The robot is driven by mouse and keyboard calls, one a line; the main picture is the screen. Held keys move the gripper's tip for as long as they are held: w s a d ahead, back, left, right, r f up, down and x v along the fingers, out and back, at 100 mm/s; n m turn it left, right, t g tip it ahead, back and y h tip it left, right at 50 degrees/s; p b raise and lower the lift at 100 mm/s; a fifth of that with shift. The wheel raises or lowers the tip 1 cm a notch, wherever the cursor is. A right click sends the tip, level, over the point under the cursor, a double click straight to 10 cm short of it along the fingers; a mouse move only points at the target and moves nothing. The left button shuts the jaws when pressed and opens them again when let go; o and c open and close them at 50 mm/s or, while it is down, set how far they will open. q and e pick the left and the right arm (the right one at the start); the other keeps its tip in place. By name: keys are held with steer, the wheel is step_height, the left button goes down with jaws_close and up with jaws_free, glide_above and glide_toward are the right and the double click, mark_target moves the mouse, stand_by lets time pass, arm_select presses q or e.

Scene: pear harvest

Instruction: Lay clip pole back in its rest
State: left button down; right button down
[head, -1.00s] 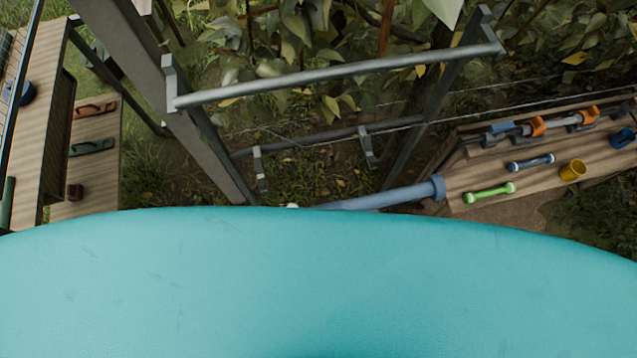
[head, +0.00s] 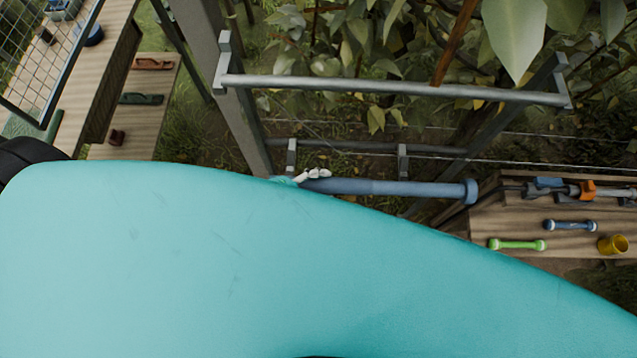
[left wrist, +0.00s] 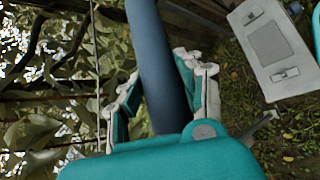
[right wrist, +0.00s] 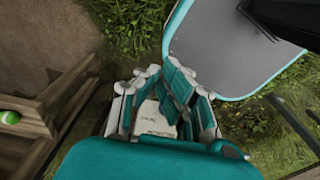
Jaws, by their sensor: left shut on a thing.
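A blue-grey pole (head: 400,188) with a thicker collar at its right end lies nearly level in the head view. I take it to be the clip pole. My left gripper (head: 314,175) is shut on its left part; only pale fingertips show there. In the left wrist view the pole (left wrist: 158,60) runs between the fingers of the left gripper (left wrist: 160,95). Two upright brackets, left (head: 291,155) and right (head: 402,160), stand on a low dark rail just behind the pole; I cannot tell whether it touches them. My right gripper (right wrist: 155,105) is open and empty in the right wrist view.
A grey metal bar (head: 400,87) crosses above the pole between slanted posts. A wooden bench (head: 570,225) at right holds a green dumbbell-shaped piece (head: 517,244), a blue one (head: 570,225) and a yellow cup (head: 612,244). My teal body hides the foreground. Leaves hang behind.

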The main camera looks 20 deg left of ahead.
arm_select(q)
steer(key=shift+w+a, duration=0.15)
steer(key=shift+w, duration=0.35)
steer(key=w+a+f+b, duration=0.1)
steer(key=w+f+b, duration=0.4)
steer(key=shift+w+a+f+b, duration=0.3)
steer(key=shift+w+f, duration=0.1)
steer(key=c, duration=0.8)
jaws_free()
steer(key=shift+o, duration=0.2)
